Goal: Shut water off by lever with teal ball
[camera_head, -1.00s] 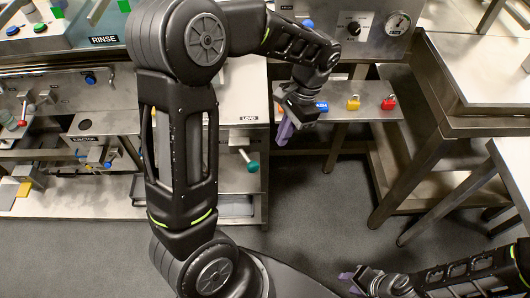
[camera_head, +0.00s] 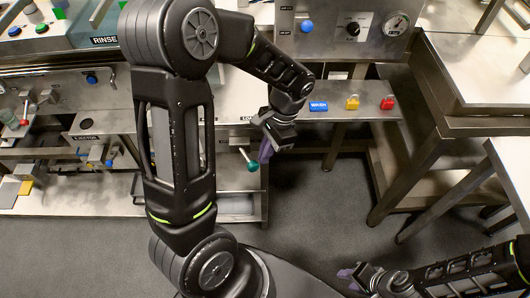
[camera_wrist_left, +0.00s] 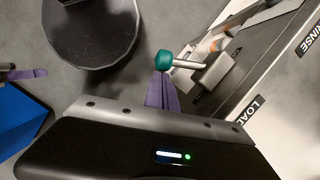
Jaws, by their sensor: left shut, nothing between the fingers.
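The lever ends in a teal ball (camera_head: 253,166) and sits under the front edge of the LOAD counter in the head view. In the left wrist view the teal ball (camera_wrist_left: 164,60) is on a short metal rod that runs right to a grey metal block (camera_wrist_left: 213,70). My left gripper (camera_head: 266,150) is shut and empty, its purple fingers just right of the ball. In the left wrist view the purple fingers (camera_wrist_left: 161,92) point at the ball, very close; I cannot tell whether they touch. My right gripper (camera_head: 348,275) is low at the bottom right, away from the lever.
A red-ball lever (camera_head: 24,122) is at the far left. Open floor lies below the counter. A steel table (camera_head: 490,70) stands at right.

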